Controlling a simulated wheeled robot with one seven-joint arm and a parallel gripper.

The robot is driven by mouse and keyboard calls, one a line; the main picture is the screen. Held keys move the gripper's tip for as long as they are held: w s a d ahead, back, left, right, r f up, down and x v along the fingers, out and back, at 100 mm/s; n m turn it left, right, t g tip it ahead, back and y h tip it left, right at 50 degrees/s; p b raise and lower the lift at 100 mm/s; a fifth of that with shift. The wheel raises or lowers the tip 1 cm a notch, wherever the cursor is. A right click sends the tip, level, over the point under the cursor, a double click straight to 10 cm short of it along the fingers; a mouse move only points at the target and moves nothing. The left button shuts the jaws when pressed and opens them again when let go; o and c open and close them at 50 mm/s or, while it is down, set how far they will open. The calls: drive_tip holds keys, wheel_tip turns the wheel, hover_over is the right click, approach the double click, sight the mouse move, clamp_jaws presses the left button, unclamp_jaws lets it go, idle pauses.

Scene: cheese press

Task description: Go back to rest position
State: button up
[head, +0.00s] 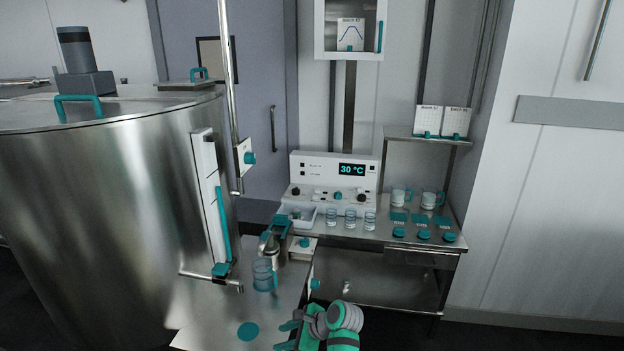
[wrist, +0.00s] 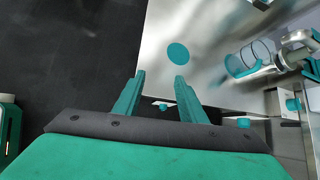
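My gripper (head: 287,335) is at the bottom of the head view, in front of the metal table. In the wrist view its two teal fingers (wrist: 161,90) stand apart with nothing between them, so it is open and empty. It is near the table edge, close to a flat teal disc (wrist: 178,54) on the steel top. The disc also shows in the head view (head: 248,331). A clear teal-tinted cup (head: 263,273) stands on the table under a metal spout (head: 270,245); the cup also shows in the wrist view (wrist: 250,58).
A large steel vat (head: 110,200) fills the left. A control box reading 30 °C (head: 335,178) sits on a bench with several small glasses (head: 350,219) and two mugs (head: 428,200). Dark floor (wrist: 60,60) lies left of the table in the wrist view.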

drive_tip(key=s+d+f+n+t+h, duration=0.1)
drive_tip(key=s+f+n+t+h, duration=0.2)
drive_tip(key=s+f, duration=1)
drive_tip(key=s+d+f+n+t+h, duration=0.1)
drive_tip(key=s+d+f+n+t, duration=0.15)
drive_tip(key=s, duration=0.45)
drive_tip(key=s+d+f+n+t+h, duration=0.1)
drive_tip(key=s+f+h, duration=0.15)
drive_tip(key=s, duration=0.35)
drive_tip(key=s+d+r+n+t+h, duration=0.1)
drive_tip(key=s+d+r+n, duration=0.2)
drive_tip(key=s, duration=0.4)
drive_tip(key=s+r+n+t+h, duration=0.1)
drive_tip(key=s+r+n, duration=0.2)
drive_tip(key=s+r, duration=0.35)
drive_tip(key=s+r+n+t, duration=0.3)
drive_tip(key=s+r+n, duration=0.4)
drive_tip(key=s+r, duration=0.4)
wheel_tip(320, 180, up, 3)
drive_tip(key=shift+s+d+r, duration=0.15)
drive_tip(key=shift+s+d, duration=0.1)
drive_tip(key=shift+d, duration=0.1)
